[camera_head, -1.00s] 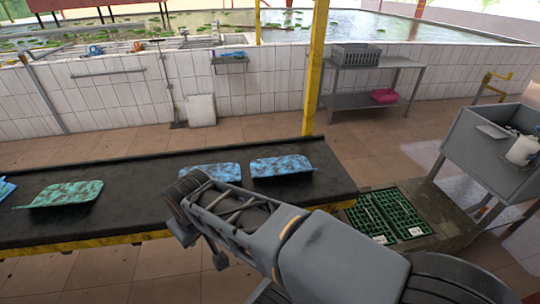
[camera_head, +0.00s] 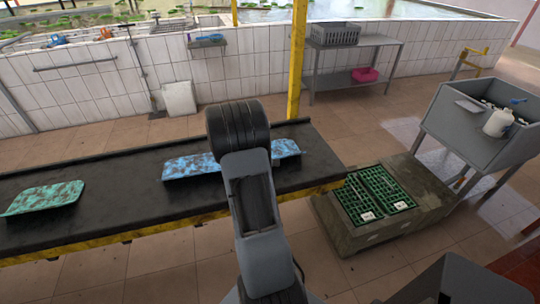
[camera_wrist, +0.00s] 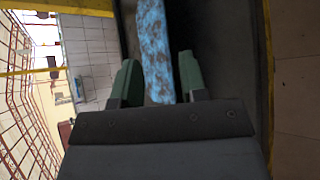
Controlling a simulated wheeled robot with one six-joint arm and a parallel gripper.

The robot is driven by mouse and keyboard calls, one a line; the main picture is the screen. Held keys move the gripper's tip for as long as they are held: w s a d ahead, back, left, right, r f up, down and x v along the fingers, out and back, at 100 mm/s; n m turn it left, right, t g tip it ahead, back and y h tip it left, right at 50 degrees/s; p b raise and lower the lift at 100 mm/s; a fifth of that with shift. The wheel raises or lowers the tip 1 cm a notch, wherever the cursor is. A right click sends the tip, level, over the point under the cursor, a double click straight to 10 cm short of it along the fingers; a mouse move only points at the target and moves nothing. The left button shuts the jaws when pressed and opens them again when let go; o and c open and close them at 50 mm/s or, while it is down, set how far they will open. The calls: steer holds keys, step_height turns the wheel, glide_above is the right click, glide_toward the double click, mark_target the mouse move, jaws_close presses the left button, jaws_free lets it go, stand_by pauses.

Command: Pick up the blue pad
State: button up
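In the wrist view, a blue pad (camera_wrist: 155,35) runs lengthwise between the green fingers of my gripper (camera_wrist: 158,65). The fingers are apart, with a gap on each side of the pad. I cannot tell how far beyond the fingertips it lies.
A green pad (camera_head: 46,197) lies at the belt's left. The black conveyor (camera_head: 115,190) has a yellow front edge. Green crates (camera_head: 372,196) sit on a low platform at its right end. A yellow post (camera_head: 297,65) stands behind. A grey sink (camera_head: 480,130) stands at right.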

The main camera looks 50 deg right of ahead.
steer(key=shift+p+x, duration=1.25)
steer(key=shift+x, duration=5.05)
steer(key=shift+f, duration=0.1)
jaws_close()
